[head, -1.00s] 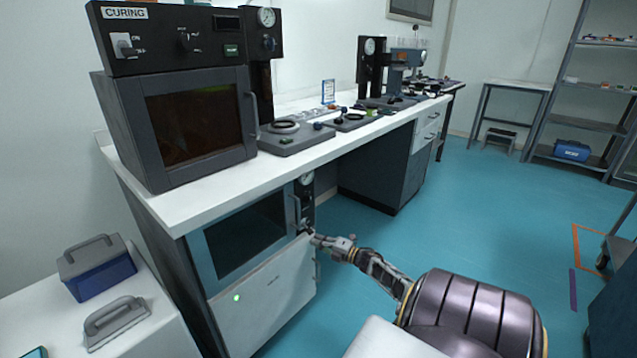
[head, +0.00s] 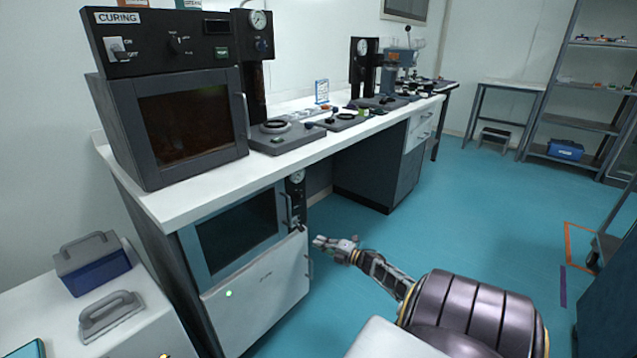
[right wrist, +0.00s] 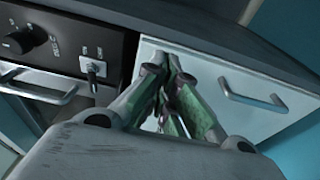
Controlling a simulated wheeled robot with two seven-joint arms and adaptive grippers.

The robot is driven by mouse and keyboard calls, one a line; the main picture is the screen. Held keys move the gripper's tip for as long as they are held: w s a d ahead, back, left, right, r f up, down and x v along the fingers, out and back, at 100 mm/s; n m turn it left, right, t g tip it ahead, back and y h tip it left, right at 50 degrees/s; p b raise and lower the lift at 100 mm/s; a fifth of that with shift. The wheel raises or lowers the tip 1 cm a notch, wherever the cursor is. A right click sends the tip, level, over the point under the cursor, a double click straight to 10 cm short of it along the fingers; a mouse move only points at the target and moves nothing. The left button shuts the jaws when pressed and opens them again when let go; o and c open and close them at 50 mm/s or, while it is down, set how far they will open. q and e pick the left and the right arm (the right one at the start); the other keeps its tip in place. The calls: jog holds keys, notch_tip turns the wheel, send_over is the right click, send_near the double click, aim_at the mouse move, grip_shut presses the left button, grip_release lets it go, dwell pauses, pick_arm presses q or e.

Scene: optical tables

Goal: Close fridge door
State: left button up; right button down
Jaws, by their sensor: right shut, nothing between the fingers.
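The fridge is the lower unit under the white bench, with a white door (head: 262,288) and a small green light on its front. My left gripper is not in view.
Above the fridge is a dark-windowed oven unit (head: 238,232) with a gauge and knob panel beside it. A curing oven (head: 180,125) stands on the bench. A blue box (head: 92,268) sits on a white surface at left.

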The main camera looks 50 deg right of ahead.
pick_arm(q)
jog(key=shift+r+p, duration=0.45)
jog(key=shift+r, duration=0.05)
pick_arm(e)
jog(key=s+d, duration=0.6)
jog(key=shift+s, duration=0.3)
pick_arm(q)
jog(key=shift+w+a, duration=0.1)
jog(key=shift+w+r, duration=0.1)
pick_arm(e)
jog(key=shift+a, duration=0.1)
